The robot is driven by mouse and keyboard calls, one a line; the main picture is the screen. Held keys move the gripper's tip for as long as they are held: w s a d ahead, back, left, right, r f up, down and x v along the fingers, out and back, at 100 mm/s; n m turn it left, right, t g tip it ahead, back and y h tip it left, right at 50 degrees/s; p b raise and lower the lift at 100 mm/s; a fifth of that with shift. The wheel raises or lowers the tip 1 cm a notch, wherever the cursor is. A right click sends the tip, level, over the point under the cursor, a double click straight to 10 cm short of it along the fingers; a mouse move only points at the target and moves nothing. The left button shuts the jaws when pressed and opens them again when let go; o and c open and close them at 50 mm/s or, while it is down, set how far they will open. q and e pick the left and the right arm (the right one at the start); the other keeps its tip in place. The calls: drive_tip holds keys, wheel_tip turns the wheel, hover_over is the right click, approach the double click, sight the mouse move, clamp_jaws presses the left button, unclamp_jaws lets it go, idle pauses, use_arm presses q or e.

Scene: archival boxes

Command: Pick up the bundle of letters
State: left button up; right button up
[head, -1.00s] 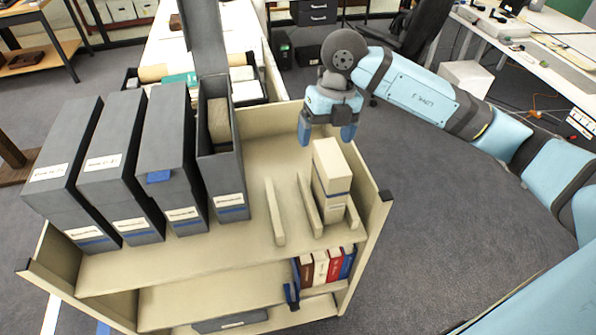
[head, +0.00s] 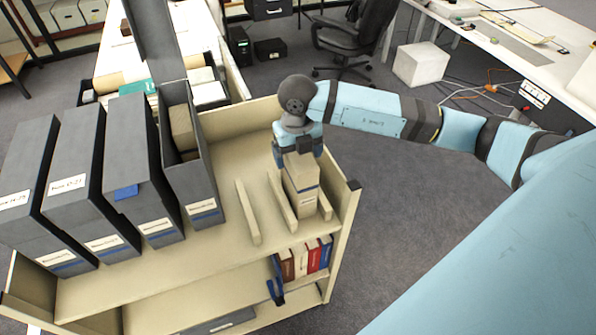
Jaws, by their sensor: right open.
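A cream block-shaped bundle (head: 302,197) with a thin dark band and a small label stands upright between low wooden rails on the top shelf of the cart. I take it to be the bundle of letters. My right gripper (head: 299,156) is directly over it, pointing down, with its open fingers at the bundle's upper end. The gripper hides the bundle's top, and I cannot tell whether the fingers touch its sides. My left gripper is not in view.
The cart (head: 245,280) holds grey archival boxes (head: 140,165) to the left; one open box (head: 188,150) has a tan item inside. A separate wooden rail (head: 248,212) lies left of the bundle. Several books (head: 305,258) stand on the lower shelf. Floor right of the cart is clear.

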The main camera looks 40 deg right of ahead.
drive_tip(key=shift+f, duration=1.3)
clamp_jaws()
drive_tip(key=shift+d+r, duration=0.1)
